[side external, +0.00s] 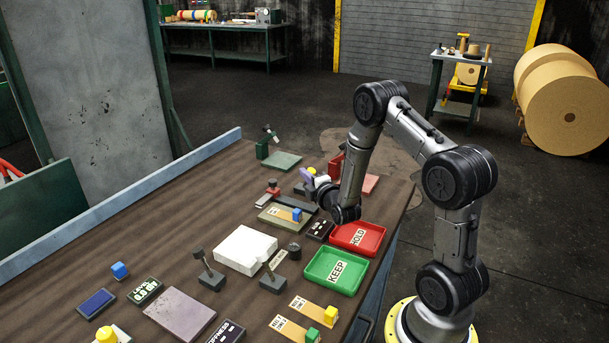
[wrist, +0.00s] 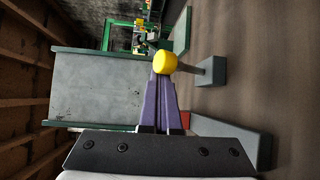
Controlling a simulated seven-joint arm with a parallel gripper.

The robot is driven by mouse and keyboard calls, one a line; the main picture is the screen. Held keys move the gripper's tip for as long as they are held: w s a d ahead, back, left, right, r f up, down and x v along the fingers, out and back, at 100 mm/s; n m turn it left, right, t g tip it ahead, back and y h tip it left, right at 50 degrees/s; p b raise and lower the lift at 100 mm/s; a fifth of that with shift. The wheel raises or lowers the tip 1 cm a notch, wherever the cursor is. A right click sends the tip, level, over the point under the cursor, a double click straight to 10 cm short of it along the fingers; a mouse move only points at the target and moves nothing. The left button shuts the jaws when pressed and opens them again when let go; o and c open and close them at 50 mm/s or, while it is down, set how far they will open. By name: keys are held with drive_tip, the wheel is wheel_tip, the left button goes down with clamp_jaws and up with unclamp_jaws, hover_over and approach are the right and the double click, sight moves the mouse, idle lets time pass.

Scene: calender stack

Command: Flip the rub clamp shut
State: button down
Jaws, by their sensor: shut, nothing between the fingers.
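A yellow knob (wrist: 165,62) tops a short grey rod from a grey block (wrist: 212,71) on the table in the wrist view. The rod stands up from the tabletop, which fills that view's right side. It looks like the rub clamp's lever, though no label confirms this. In the side view the yellow knob (side external: 311,171) shows just beside my gripper. My gripper (wrist: 158,78) has purple fingers, shut and empty, with tips right at the knob; I cannot tell whether they touch. In the side view my gripper (side external: 306,174) hides part of the clamp.
Near my gripper are a red tray (side external: 375,243) marked HOLD, a green tray (side external: 320,282) marked KEEP, and a red-based lever fixture (side external: 267,192). A white block (side external: 228,252) and dark lever stands (side external: 210,280) are nearer. Bare tabletop (side external: 170,235) lies left.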

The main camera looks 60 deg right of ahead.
drive_tip(key=shift+s+d+f, duration=0.1)
drive_tip(key=shift+s, duration=0.1)
idle(0.3)
drive_tip(key=w, duration=0.1)
drive_tip(key=w+a+r, duration=0.1)
drive_tip(key=w, duration=0.1)
drive_tip(key=w+r, duration=0.1)
drive_tip(key=shift+w+a, duration=0.15)
drive_tip(key=shift+a, duration=0.05)
drive_tip(key=s+a+f, duration=0.1)
drive_tip(key=s, duration=0.1)
drive_tip(key=s+a+f, duration=0.1)
drive_tip(key=s+a, duration=0.1)
drive_tip(key=s+a+f, duration=0.1)
drive_tip(key=s+a, duration=0.1)
drive_tip(key=shift+s, duration=0.4)
drive_tip(key=shift+s+a+f, duration=0.2)
drive_tip(key=shift+s+a, duration=0.2)
drive_tip(key=shift+s, duration=0.15)
drive_tip(key=shift+a, duration=0.1)
